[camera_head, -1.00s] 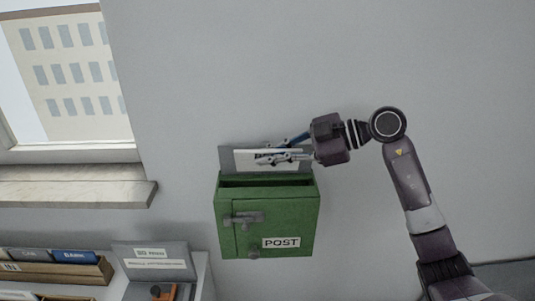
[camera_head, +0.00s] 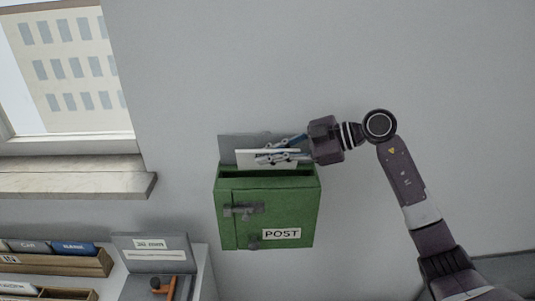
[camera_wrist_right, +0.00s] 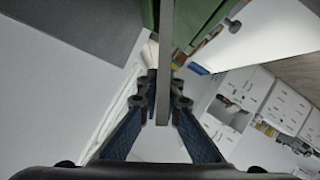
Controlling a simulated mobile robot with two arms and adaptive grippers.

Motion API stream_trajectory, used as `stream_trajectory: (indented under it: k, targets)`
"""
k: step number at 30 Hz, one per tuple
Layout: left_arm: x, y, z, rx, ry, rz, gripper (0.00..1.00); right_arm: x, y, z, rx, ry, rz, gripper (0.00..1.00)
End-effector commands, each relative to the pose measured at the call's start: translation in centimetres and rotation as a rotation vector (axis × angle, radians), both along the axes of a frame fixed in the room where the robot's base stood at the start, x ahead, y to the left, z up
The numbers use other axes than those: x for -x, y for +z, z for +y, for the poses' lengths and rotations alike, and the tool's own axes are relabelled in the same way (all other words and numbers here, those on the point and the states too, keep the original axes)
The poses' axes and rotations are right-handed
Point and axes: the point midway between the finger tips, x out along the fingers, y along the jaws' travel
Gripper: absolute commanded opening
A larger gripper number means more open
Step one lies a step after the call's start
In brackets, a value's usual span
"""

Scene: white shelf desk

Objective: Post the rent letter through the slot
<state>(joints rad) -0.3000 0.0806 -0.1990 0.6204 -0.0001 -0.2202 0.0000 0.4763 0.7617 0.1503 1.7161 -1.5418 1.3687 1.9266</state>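A green post box (camera_head: 235,225) marked POST hangs on the wall, with a dark slot opening (camera_head: 265,172) along its top. A grey plate (camera_head: 232,146) stands up behind the opening. My right gripper (camera_head: 268,153) comes in from the right, just above the box. It is shut on the white rent letter (camera_head: 250,157), one finger in front and one behind. The letter stands upright over the opening; its lower edge is hard to make out against the slot. In the right wrist view the letter (camera_wrist_right: 166,60) shows edge-on between the fingers (camera_wrist_right: 163,100), with green box (camera_wrist_right: 200,20) beyond. My left gripper is not in view.
A window with a sill (camera_head: 75,180) is at the left. Below it are a wooden file rack (camera_head: 85,262) with labelled dividers and a grey sign (camera_head: 150,248) near an orange-handled object (camera_head: 170,288). The wall around the box is clear.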

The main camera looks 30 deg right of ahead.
Motion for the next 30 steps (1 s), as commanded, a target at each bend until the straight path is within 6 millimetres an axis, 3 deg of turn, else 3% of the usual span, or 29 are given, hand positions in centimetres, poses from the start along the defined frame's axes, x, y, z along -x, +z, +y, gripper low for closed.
stream_trajectory:
  k: [30]
  targets:
    - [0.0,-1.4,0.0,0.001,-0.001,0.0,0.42,-2.2,-4.6,-1.1,-0.001,0.0,0.001,0.0]
